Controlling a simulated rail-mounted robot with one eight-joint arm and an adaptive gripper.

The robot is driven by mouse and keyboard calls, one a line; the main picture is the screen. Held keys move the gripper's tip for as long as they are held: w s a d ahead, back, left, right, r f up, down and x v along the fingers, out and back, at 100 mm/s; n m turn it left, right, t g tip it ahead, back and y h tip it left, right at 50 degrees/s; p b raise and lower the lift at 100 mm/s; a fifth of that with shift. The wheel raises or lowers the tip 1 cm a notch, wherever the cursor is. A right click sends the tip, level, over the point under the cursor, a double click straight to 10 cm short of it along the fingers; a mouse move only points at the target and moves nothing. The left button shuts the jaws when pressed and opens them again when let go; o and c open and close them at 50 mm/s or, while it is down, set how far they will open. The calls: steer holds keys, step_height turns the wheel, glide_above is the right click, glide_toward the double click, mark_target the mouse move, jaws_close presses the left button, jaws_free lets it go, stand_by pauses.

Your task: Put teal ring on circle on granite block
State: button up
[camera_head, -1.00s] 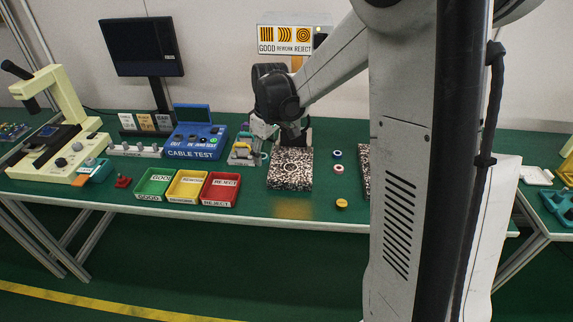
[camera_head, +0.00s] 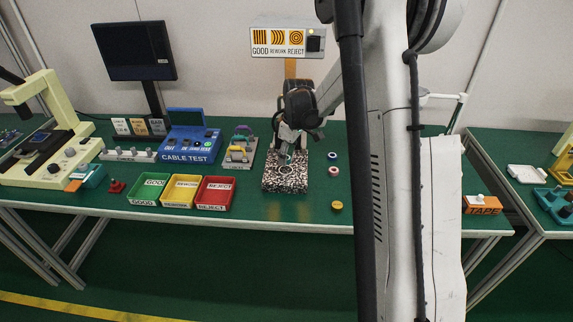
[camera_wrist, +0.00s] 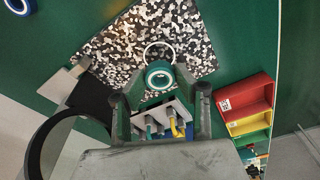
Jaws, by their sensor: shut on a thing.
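The teal ring (camera_wrist: 159,75) is between my gripper's fingertips (camera_wrist: 160,82) in the wrist view, with its pale centre facing the camera. In the head view the teal ring (camera_head: 290,157) shows small below my gripper (camera_head: 291,151). My gripper is shut on it over the speckled black-and-white granite block (camera_head: 297,183). A white circle outline (camera_wrist: 157,45) is on the block (camera_wrist: 105,55), partly covered by the ring in the wrist view. The ring overlaps the circle's near edge in that view. I cannot tell whether the ring touches the block.
A grey stand with coloured handles (camera_head: 237,152) is left of the block. Red (camera_head: 215,193), yellow (camera_head: 179,191) and green (camera_head: 149,189) trays stand further left. Blue (camera_head: 333,155) and red (camera_head: 334,170) rings and a yellow round piece (camera_head: 337,205) lie right of it.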

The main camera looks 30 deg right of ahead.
mark_target(285, 170)
steer(key=shift+f, duration=1.8)
steer(key=shift+f, duration=0.1)
steer(key=shift+f+b, duration=0.1)
steer(key=shift+b, duration=0.25)
steer(key=o, duration=1.1)
steer(key=shift+c, duration=0.2)
